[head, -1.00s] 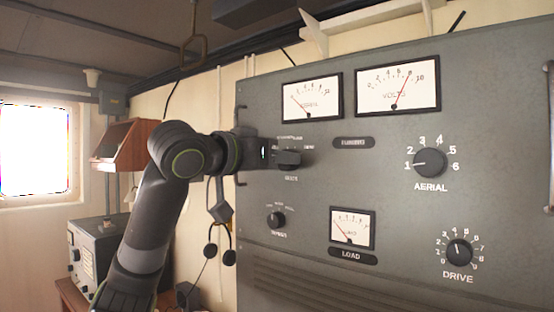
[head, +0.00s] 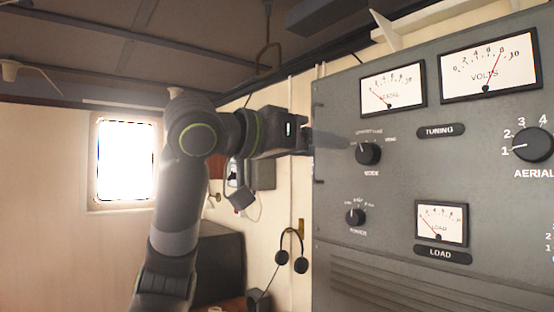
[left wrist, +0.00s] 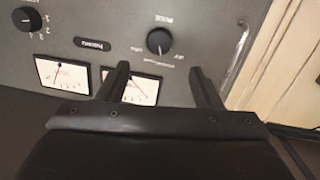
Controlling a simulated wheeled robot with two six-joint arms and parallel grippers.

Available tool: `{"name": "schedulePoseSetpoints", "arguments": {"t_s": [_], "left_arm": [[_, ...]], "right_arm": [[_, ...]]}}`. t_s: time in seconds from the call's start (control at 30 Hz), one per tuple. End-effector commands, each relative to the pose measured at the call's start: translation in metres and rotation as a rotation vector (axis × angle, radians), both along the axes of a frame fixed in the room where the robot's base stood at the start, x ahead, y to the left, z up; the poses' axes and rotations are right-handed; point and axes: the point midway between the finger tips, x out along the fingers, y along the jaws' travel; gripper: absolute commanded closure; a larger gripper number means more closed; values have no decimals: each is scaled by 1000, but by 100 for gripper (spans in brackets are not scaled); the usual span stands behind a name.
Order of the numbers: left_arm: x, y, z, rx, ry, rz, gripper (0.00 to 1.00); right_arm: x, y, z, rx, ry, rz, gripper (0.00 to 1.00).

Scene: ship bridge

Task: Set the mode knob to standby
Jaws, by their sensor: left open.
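The mode knob (head: 368,153) is a round black knob on the grey radio panel, with "MODE" printed below it. Small position words surround its upper side, too small to read surely. A pale pointer mark shows on its upper left. The knob also shows upside down in the left wrist view (left wrist: 160,41), beyond my fingertips and uncovered. My left gripper (head: 340,141) is open and empty, just left of the knob in the head view and apart from it. Its two spread fingers show in the left wrist view (left wrist: 160,72). My right gripper is not in view.
The grey panel (head: 385,275) also carries a power knob (head: 355,217), an aerial knob (head: 533,145) and several meters, including the load meter (head: 440,222). A vertical handle (head: 318,180) stands at its left edge. A headset (head: 291,250) hangs on the wall left of the panel.

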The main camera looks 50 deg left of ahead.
Motion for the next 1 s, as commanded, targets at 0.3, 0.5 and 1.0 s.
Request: {"name": "schedulePoseSetpoints", "arguments": {"t_s": [0.3,0.5,1.0], "left_arm": [[-62,11,4,-1,-3,0,40],[-74,13,6,-1,0,0,40],[-74,13,6,-1,1,-1,40]], "right_arm": [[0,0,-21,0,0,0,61],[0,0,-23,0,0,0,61],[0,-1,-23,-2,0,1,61]]}}
